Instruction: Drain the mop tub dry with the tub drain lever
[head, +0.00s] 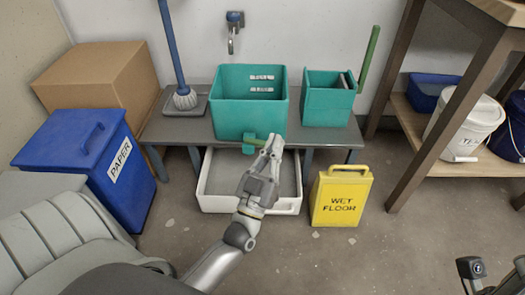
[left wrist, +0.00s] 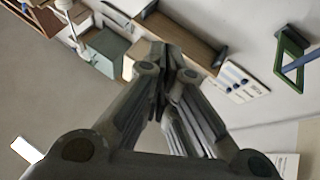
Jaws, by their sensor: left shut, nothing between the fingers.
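The teal mop tub (head: 232,117) stands on a low grey bench in the middle of the head view, with white marks on its inner back wall. Its green drain lever (head: 253,141) sticks out to the right at the lower front. My left gripper (head: 273,146) is shut and empty, with its fingertips close to the lever's right end. I cannot tell if they touch it. The left wrist view shows the closed fingers (left wrist: 165,75), but I cannot make out the lever there. My right gripper (head: 492,272) is partly cut off at the lower right corner.
A white basin (head: 212,202) sits under the bench. A smaller teal bucket (head: 325,108) and a brush (head: 184,98) flank the tub. A yellow wet floor sign (head: 340,205) stands at right front, a blue paper bin (head: 85,152) at left. A shelf table (head: 425,120) stands right.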

